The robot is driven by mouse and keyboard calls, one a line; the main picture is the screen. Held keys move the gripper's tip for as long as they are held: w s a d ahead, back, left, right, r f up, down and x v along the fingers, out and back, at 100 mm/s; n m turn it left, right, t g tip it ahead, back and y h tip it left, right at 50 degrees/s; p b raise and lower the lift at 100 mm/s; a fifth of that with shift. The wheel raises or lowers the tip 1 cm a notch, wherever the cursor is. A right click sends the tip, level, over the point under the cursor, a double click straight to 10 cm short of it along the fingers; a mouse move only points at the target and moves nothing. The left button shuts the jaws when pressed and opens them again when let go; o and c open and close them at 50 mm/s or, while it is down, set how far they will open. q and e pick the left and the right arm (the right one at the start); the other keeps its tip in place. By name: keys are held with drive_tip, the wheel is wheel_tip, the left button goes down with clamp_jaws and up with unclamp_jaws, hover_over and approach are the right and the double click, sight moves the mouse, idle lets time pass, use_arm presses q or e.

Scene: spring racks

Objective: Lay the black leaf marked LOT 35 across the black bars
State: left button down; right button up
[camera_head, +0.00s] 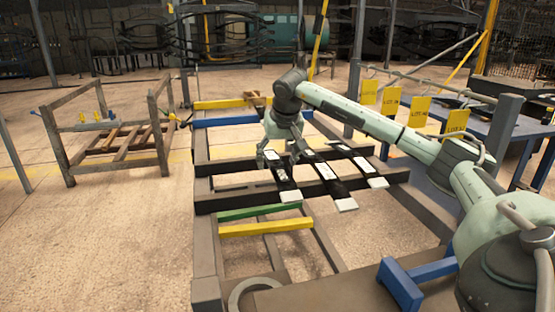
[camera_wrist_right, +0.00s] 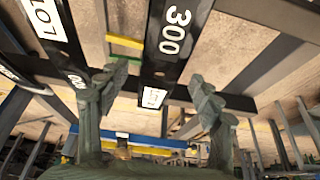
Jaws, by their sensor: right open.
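Three black leaves with white labels lie side by side across the black bars (camera_head: 232,201) in the head view: a left leaf (camera_head: 280,172), a middle leaf (camera_head: 336,187) and a right leaf (camera_head: 362,165). Which one is LOT 35 cannot be read. My right gripper (camera_head: 281,157) is open at the left leaf. In the right wrist view its fingers (camera_wrist_right: 158,92) stand apart on either side of a black leaf marked 300 (camera_wrist_right: 172,45). Another leaf, with part of a LOT label (camera_wrist_right: 45,20), shows beside it. Whether the fingers touch the leaf cannot be told. My left gripper is out of view.
The rack also has blue (camera_head: 225,120), green (camera_head: 250,212) and yellow (camera_head: 265,228) bars. Yellow LOT tags (camera_head: 419,112) hang along the right side, by a blue table (camera_head: 495,130). A wooden-slatted frame (camera_head: 105,135) stands at left. Open floor lies between.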

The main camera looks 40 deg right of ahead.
drive_tip(key=shift+f, duration=0.15)
drive_tip(key=v, duration=1.2)
idle(0.4)
